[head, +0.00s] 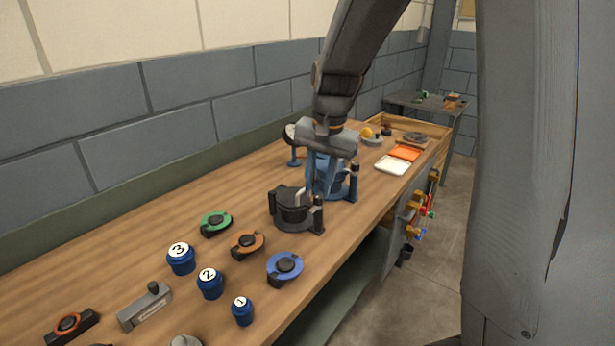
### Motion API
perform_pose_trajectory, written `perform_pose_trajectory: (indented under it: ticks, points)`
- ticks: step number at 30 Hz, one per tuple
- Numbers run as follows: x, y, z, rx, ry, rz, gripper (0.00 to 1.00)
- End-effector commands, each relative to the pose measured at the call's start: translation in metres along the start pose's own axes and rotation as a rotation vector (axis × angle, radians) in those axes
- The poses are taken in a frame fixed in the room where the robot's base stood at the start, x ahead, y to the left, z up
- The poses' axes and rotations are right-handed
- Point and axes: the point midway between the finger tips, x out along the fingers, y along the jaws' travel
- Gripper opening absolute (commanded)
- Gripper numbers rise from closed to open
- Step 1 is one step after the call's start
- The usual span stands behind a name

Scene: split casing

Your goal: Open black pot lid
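The black pot (291,214) stands on the wooden workbench, near the middle of the head view. It has a dark rounded body with a block-like part at its right front. Its top is dark, and I cannot tell how its lid sits. My gripper (318,192) points down at the pot's back right side, its fingers close to or touching the pot's rim. The fingers partly overlap a blue pot behind, so I cannot tell their gap or whether they hold anything.
The blue pot (345,185) stands close behind the black one. Blue numbered canisters (181,259) and green, orange and blue ringed parts (285,268) lie in front. White (393,166) and orange (404,153) trays lie farther back. The bench (130,262) is clear along the wall at left.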

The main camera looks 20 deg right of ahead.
Motion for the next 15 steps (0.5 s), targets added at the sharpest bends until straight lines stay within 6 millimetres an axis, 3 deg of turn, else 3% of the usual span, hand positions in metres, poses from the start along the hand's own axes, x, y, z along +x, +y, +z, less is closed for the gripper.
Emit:
perform_pose_trajectory:
  ticks: [1,3,6,11,15]
  points:
    - [-0.008,-0.012,-0.019,0.073,-0.001,-0.013,0.26]
    - [-0.017,-0.025,-0.037,0.163,-0.006,-0.028,0.26]
    - [-0.026,-0.036,-0.053,0.247,-0.012,-0.041,0.26]
    - [-0.021,-0.041,-0.06,0.291,-0.018,-0.046,0.26]
    - [-0.002,-0.04,-0.059,0.29,-0.019,-0.044,0.26]
